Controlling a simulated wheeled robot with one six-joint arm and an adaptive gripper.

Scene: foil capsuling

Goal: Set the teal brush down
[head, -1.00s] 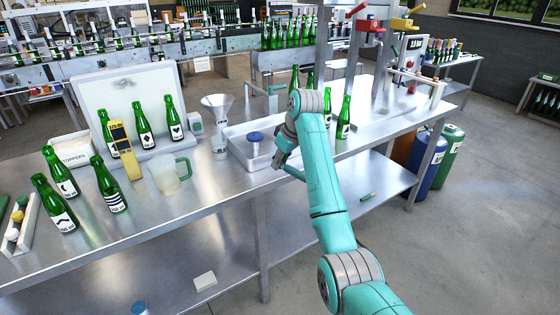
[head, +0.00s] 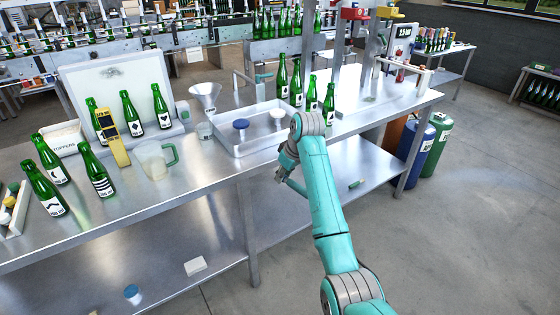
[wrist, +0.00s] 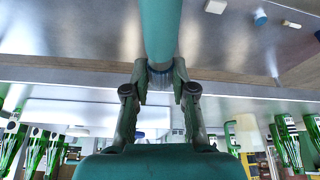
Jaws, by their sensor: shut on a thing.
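The teal brush (wrist: 162,28) shows in the wrist view as a thick teal rod running up from between the fingers, with pale bluish bristles at the jaws. My gripper (wrist: 159,72) is shut on it. In the head view my gripper (head: 282,172) is in front of the table's front edge, below and to the right of the metal tray (head: 243,151). A thin teal piece there looks like the brush, partly hidden by my arm. I cannot see the brush touching any surface.
The tray holds a blue round thing (head: 241,125) and a white one (head: 278,113). Green bottles (head: 329,105) stand right of it, a glass mug (head: 153,161) and funnel (head: 205,98) left. A lower shelf (head: 170,240) holds small items.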

